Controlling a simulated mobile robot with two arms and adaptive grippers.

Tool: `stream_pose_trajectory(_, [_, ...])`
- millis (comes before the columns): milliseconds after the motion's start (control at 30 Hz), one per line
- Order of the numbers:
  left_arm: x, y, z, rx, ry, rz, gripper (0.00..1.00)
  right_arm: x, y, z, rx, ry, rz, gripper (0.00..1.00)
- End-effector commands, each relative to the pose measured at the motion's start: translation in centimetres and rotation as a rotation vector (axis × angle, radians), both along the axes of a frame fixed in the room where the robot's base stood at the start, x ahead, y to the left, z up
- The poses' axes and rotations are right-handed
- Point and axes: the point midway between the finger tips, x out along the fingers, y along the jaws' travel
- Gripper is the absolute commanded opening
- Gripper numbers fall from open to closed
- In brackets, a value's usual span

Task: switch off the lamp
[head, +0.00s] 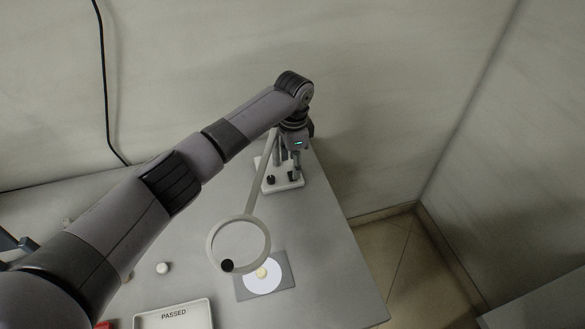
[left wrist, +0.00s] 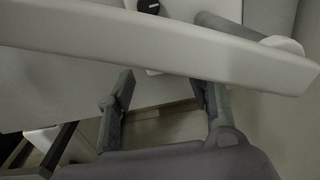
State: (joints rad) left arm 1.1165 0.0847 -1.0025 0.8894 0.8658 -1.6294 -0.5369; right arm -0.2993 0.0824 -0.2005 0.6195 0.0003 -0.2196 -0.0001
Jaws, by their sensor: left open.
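The lamp has a pale ring head (head: 211,243) over the table, a slanted arm (head: 259,180) and a white base (head: 284,186) near the wall. A black knob (head: 271,179) stands on the base; a dark knob (left wrist: 148,5) also shows at the top edge of the left wrist view. My left gripper (head: 288,160) is open and empty, pointing down just above the base, beside the lamp arm. In the left wrist view the pale lamp arm (left wrist: 170,45) crosses in front of the open fingers (left wrist: 165,95). I cannot tell whether the lamp is lit. My right gripper is out of view.
Under the ring a grey plate (head: 284,269) bears a white disc (head: 262,285) with a small yellowish piece. A tray marked PASSED (head: 174,315) and a small white object (head: 163,268) are nearer. The table's right edge drops to the floor; walls close the back.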

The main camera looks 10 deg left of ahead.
Motion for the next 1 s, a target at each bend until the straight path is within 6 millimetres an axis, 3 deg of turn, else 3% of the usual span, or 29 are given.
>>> stream_pose_trajectory(200, [-0.1,0.0,4.9,0.0,-0.002,0.001,0.48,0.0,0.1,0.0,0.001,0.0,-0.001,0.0])
stream_pose_trajectory(400, [-0.2,-0.1,7.7,0.001,0.0,0.001,0.48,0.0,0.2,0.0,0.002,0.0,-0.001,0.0])
stream_pose_trajectory(767, [-0.2,-0.1,8.6,0.001,0.001,0.001,0.48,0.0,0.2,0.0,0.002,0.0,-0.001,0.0])
stream_pose_trajectory(867, [-0.1,0.0,8.6,0.001,-0.004,0.001,0.44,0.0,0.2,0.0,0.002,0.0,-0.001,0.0])
stream_pose_trajectory(1000, [2.2,0.6,9.0,0.005,-0.111,-0.015,0.34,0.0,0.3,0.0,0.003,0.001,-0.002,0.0])
